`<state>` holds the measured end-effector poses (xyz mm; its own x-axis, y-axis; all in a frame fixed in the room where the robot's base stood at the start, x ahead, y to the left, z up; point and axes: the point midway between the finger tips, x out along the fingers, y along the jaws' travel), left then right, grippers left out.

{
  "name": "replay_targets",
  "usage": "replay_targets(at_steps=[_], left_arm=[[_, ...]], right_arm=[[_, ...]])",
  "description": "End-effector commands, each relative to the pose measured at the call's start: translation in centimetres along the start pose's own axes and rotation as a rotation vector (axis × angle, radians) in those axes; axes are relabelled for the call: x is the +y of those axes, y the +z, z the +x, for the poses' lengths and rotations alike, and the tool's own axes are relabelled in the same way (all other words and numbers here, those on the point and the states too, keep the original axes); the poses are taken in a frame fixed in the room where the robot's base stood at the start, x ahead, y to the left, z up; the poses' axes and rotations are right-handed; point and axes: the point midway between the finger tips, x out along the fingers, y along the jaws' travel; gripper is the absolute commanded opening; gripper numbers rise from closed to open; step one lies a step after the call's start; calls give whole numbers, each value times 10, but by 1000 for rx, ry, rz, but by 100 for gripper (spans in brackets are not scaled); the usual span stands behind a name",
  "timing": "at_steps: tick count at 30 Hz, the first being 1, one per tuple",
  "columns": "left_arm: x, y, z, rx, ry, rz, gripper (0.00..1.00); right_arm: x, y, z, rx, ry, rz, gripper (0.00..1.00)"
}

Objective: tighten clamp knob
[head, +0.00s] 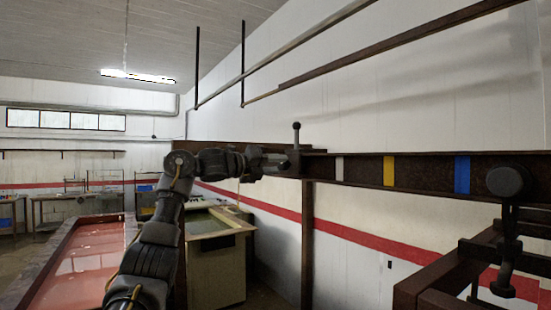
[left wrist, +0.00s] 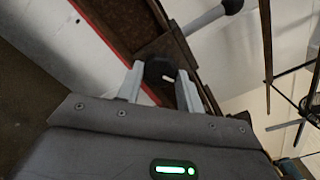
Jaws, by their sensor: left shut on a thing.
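A dark steel rail (head: 425,171) runs across the right half of the head view, with white, yellow and blue bands on it. A clamp (head: 291,164) sits at the rail's left end, with an upright ball-ended handle (head: 296,134). My left gripper (head: 264,163) reaches the clamp from the left. In the left wrist view, my left gripper (left wrist: 160,76) is shut on a dark clamp knob (left wrist: 157,69), one pale finger on each side. The ball-ended handle (left wrist: 210,17) shows beyond it. In the head view the knob is hard to make out behind my gripper. My right gripper is not in view.
A dark round-headed fitting (head: 508,182) stands at the right, by a rusty steel frame (head: 440,280). A post (head: 307,245) is below the clamp.

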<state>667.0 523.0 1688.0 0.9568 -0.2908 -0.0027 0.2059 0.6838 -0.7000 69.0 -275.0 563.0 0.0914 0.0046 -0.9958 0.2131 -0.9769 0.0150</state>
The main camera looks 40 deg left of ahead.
Motion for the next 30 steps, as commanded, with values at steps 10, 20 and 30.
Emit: replay_targets(at_steps=[10,20,30], left_arm=[[2,1,-1,-4,5,194,14],[1,2,-1,-6,4,256,14],[0,3,-1,-8,3,258,14]], right_arm=[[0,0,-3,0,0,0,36],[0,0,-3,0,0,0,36],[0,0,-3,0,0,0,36]])
